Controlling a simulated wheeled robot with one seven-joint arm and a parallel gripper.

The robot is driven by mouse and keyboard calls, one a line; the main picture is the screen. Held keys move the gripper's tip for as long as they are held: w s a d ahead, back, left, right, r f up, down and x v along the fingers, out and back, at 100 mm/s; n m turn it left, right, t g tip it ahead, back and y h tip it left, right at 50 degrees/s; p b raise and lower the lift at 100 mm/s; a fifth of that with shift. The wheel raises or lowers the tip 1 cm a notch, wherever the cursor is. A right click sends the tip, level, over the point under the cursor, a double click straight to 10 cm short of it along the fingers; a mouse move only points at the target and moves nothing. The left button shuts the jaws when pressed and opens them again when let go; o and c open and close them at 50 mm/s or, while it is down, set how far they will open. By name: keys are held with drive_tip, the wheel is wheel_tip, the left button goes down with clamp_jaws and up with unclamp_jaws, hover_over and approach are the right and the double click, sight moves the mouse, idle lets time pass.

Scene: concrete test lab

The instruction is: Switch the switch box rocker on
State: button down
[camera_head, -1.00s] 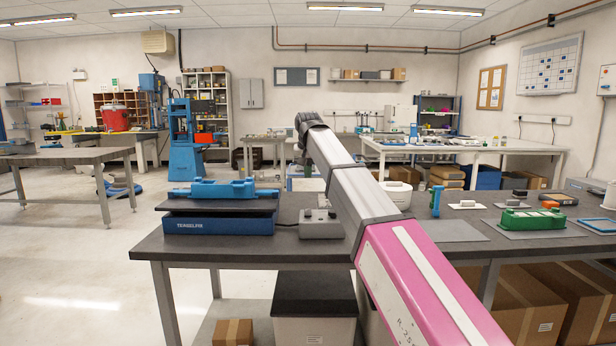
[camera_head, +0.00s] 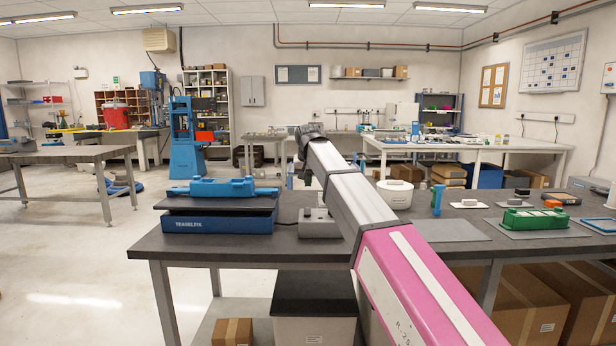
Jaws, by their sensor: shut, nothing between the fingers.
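A small grey box (camera_head: 320,226), which looks like the switch box, sits on the dark-topped workbench (camera_head: 250,250), right of the blue instrument. A dark cable runs from its left side. Small raised details show on its top, but the rocker's position is too small to read. My arm reaches forward from the lower right, over the bench and past the box's right side. My arm's far end bends down beyond the bench's back edge in the picture. My gripper's fingers cannot be made out; the arm's own links appear to hide them.
A blue instrument (camera_head: 220,220) with a blue part on top stands left of the box. Right of my arm are a white round container (camera_head: 394,195), a blue upright tool (camera_head: 437,199), a grey mat (camera_head: 449,231) and a green block (camera_head: 534,218). Cartons (camera_head: 515,303) lie below.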

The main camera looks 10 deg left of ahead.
sight(308, 210)
drive_tip(key=x, duration=0.9)
drive_tip(key=shift+s+f, duration=0.15)
drive_tip(key=shift+s, duration=0.25)
drive_tip(key=shift+w+f+g, duration=0.35)
drive_tip(key=shift+g, duration=0.15)
drive_tip(key=shift+s, duration=0.35)
drive_tip(key=shift+s+d+r, duration=0.15)
drive_tip(key=shift+s+d, duration=0.05)
drive_tip(key=shift+s, duration=0.45)
drive_tip(key=shift+r, duration=0.15)
